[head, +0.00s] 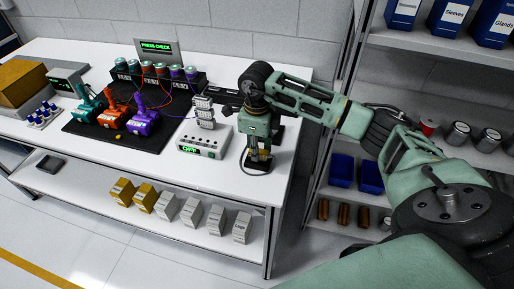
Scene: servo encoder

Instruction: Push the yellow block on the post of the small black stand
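My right gripper (258,158) points down at the right end of the white table, directly over a small black stand (257,168). Its fingers are small and dark here and overlap the stand, so I cannot tell whether they are open or shut, or whether they touch it. The gripper hides most of the stand and its post. I cannot make out the yellow block clearly; it seems to be behind the gripper. My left gripper is not in view.
A white box reading OFF (203,142) stands just left of the gripper, with a stacked grey unit (204,112) behind. Teal, orange and purple devices sit on a black mat (84,129). A storage shelf (400,45) stands right of the table.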

